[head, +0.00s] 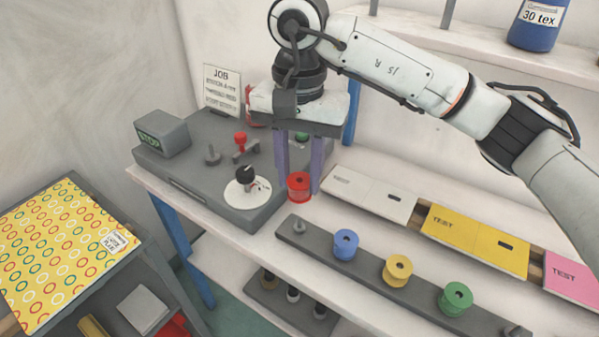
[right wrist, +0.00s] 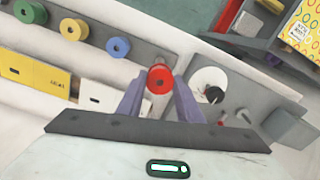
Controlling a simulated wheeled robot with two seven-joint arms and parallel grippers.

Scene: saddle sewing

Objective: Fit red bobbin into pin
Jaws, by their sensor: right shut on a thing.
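My right gripper (head: 298,182) points down and is shut on the red bobbin (head: 299,190). The bobbin is upright between the purple fingertips, with its round hole facing up. It also shows between the fingers in the right wrist view (right wrist: 159,80). The bobbin appears beside the front right corner of the grey machine base; its height above the table is hard to tell. A bare pin (head: 299,226) stands at the left end of the grey bobbin rack (head: 320,243), in front of the bobbin and apart from it. My left gripper is out of view.
The rack also holds a blue bobbin (head: 345,244), a yellow bobbin (head: 397,270) and a green bobbin (head: 455,298). The grey machine (head: 190,186) has a white disc (head: 248,193) and short posts. Flat boxes (head: 368,194) line the back. A patterned cloth (head: 60,250) lies at left.

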